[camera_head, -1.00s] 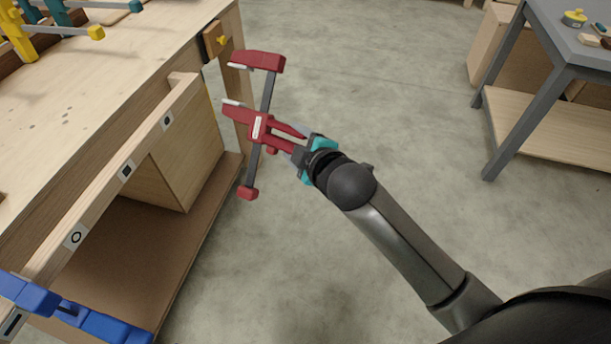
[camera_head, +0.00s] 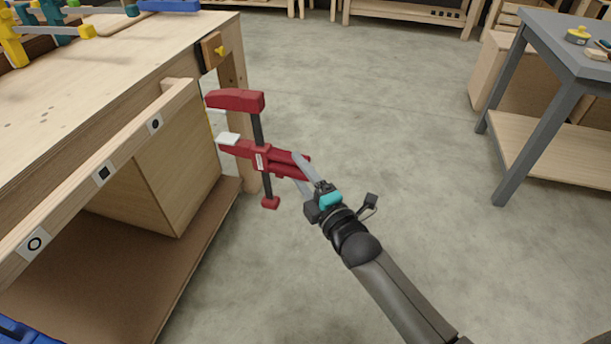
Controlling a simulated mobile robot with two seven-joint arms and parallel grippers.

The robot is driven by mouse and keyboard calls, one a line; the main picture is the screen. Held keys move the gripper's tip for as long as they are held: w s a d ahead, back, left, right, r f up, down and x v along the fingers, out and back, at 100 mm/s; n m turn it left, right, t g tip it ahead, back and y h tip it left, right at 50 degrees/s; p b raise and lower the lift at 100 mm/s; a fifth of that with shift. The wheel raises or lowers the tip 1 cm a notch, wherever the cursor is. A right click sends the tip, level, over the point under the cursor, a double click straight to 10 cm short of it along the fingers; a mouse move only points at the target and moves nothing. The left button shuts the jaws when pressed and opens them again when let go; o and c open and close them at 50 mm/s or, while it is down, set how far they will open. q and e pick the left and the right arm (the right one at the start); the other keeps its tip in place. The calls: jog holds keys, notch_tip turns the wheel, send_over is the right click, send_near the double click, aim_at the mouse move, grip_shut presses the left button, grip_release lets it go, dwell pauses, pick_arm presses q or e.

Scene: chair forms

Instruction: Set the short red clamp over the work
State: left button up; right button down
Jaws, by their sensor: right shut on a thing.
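The short red clamp (camera_head: 264,161) is in the middle left of the head view, held in the air over the floor, right of the workbench. Its dark bar stands nearly upright, with the red fixed jaw at the top and a red end piece at the bottom. My right gripper (camera_head: 306,172) is shut on the red handle part. The clamp's open jaws face left, toward the light wooden strip (camera_head: 104,174) along the bench front, and are apart from it. The strip bears several marked squares. My left gripper is not in view.
The workbench top (camera_head: 120,80) fills the left, with yellow and teal clamps (camera_head: 50,20) at its back. A blue clamp (camera_head: 20,333) shows at the lower left corner. A grey table (camera_head: 565,45) stands at the right. Concrete floor (camera_head: 400,120) between is clear.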

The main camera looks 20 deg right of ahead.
aim_at(283, 171)
jog(key=shift+w+a+r+b, duration=0.15)
jog(key=shift+w+a+b, duration=0.15)
jog(key=shift+w+a, duration=0.35)
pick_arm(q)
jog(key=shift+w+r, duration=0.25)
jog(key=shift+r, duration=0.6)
pick_arm(e)
jog(key=shift+w+a, duration=0.3)
jog(key=shift+a, duration=0.25)
jog(key=shift+w+a, duration=0.25)
jog(key=shift+a, duration=0.3)
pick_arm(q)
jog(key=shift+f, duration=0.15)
pick_arm(e)
jog(key=shift+s+d+f+t+y+b, duration=0.2)
jog(key=shift+f+t+y+b, duration=0.15)
jog(key=shift+b, duration=0.25)
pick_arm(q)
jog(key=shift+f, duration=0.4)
